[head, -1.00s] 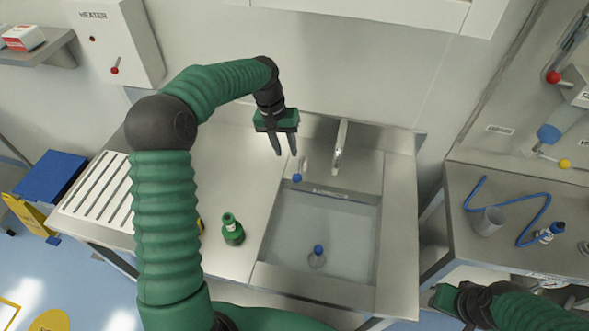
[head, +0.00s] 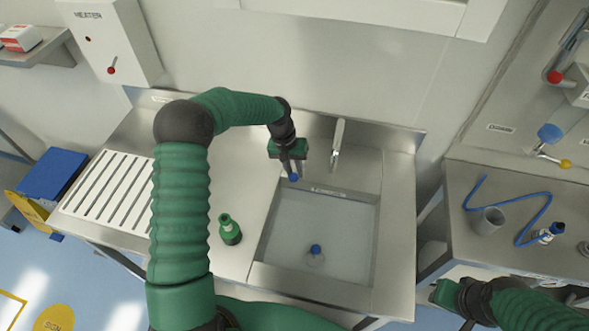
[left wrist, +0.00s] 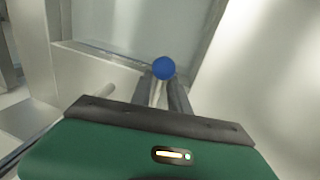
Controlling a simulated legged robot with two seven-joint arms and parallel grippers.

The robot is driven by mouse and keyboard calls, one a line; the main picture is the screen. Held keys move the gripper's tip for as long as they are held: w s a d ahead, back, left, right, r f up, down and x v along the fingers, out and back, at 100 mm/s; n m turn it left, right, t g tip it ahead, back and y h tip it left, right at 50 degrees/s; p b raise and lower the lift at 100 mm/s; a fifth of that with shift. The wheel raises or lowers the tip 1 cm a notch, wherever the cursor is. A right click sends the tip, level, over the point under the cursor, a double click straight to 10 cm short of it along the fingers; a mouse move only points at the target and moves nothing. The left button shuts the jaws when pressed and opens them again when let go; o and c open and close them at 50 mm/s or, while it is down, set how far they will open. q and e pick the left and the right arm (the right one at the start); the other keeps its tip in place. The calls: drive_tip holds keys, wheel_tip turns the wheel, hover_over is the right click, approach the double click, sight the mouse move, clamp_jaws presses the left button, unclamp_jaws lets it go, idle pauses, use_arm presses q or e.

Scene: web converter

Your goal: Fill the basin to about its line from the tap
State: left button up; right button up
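The basin (head: 264,243) is a square steel sink; it looks to hold clear water, depth hard to judge. A small pale strip (head: 329,190) marks its back wall.
A green bottle (head: 230,231) stands on the counter left of the basin. A slotted drainboard (head: 108,187) is further left. The side bench at right holds a grey cup (head: 488,220), a blue hose (head: 519,241) and a small bottle (head: 550,233).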

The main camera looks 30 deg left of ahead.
use_arm(q)
drive_tip(key=shift+d, duration=0.2)
clamp_jaws()
drive_tip(key=shift+s+a+f, duration=0.1)
drive_tip(key=shift+s+f, duration=0.1)
drive_tip(key=shift+s, duration=0.05)
idle(0.6)
drive_tip(key=shift+s+a+m+g+p, duration=0.1)
drive_tip(key=shift+a+m+g+p, duration=0.35)
drive_tip(key=shift+a+m, duration=0.8)
drive_tip(key=o, duration=0.6)
unclamp_jaws()
drive_tip(key=shift+d, duration=0.15)
drive_tip(key=shift+s+a+r+b, duration=0.1)
drive_tip(key=shift+a+r+b, duration=0.4)
drive_tip(key=shift+r, duration=2.35)
drive_tip(key=shift+s+a+r+b, duration=0.15)
drive_tip(key=shift+a+r, duration=0.5)
drive_tip(key=shift+r, duration=2.15)
drive_tip(key=shift+w+a+r+b, duration=0.1)
drive_tip(key=shift+a+r+b, duration=0.4)
drive_tip(key=shift+r, duration=2.35)
